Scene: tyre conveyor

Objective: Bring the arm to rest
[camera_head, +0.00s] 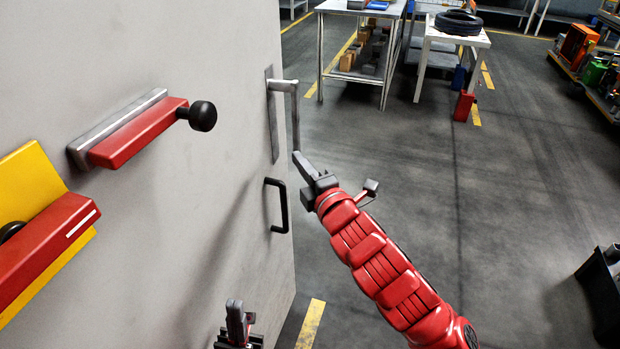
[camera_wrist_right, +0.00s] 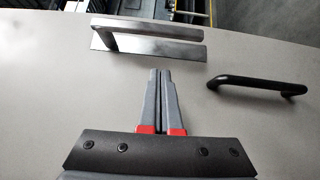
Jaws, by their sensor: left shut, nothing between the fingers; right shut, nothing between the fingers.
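My right arm, red and segmented, reaches up from the lower right in the head view. Its gripper (camera_head: 299,160) is shut and empty, close to the lower end of a metal lever handle (camera_head: 295,112) on a grey panel (camera_head: 215,130). In the right wrist view the shut fingers (camera_wrist_right: 160,74) point at the lever handle (camera_wrist_right: 160,32), with a small gap visible between them. My left gripper (camera_head: 235,308) is at the bottom edge of the head view, shut and empty, in front of the panel. Most of the left arm is out of view.
A black pull handle (camera_head: 283,207) is below the lever. A red bar with a black knob (camera_head: 202,116) and a red-and-yellow fitting (camera_head: 35,250) project from the panel. Tables, a tyre (camera_head: 458,22) and a red can (camera_head: 464,106) are beyond. Open floor lies right of the panel.

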